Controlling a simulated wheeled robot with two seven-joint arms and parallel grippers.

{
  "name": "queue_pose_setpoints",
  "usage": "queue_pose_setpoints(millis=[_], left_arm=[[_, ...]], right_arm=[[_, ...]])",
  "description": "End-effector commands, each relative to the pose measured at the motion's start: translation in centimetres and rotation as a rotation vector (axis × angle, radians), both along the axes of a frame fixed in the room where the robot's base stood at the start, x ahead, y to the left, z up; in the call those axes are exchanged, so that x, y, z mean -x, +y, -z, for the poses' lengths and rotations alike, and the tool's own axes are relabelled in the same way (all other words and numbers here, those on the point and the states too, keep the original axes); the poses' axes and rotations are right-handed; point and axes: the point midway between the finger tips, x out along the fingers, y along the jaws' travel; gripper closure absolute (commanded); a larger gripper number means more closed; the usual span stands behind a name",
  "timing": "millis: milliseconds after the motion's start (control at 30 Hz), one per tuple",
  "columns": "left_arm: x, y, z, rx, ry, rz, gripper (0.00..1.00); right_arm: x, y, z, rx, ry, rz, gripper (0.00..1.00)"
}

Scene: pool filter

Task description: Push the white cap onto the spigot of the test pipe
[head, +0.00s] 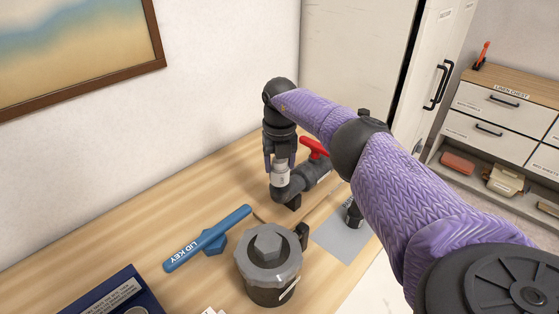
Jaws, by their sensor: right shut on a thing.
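The white cap (281,174) is between the fingers of my right gripper (280,162), which points down and is shut on it. The cap is right over the upturned end of the dark grey test pipe (288,193). The spigot itself is hidden under the cap, and I cannot tell how far the cap sits on it. The pipe has a red valve handle (314,148) on its right part, partly behind my right arm. My left gripper is not in view.
A grey filter pot (268,264) with a hexagonal lid stands in front. A blue lid key (208,239) lies to its left. A dark blue box (115,295) is at the lower left. A grey mat (342,238) lies at the table's right edge. The wall is close behind.

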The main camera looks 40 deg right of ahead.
Motion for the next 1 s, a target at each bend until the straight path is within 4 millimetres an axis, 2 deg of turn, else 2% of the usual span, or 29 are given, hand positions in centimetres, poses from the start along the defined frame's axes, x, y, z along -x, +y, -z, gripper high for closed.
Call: queue_pose_setpoints(millis=[367,733,767,900,933,1000], left_arm=[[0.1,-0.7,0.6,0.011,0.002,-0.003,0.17],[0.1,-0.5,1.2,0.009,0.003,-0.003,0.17],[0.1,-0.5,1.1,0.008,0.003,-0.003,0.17],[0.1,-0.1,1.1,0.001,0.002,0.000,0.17],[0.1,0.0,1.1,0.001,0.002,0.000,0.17],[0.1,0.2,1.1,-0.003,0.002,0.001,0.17]], right_arm=[[0.0,0.0,0.9,0.000,0.001,0.000,1.00],[0.0,0.0,1.7,0.000,0.000,0.000,1.00],[0.0,0.0,1.7,0.000,0.000,0.000,0.33],[0.0,0.0,1.6,0.000,0.000,0.000,0.04],[0.0,0.0,1.6,0.000,0.000,0.000,0.00],[0.0,0.0,1.6,0.000,0.000,0.000,0.00]])
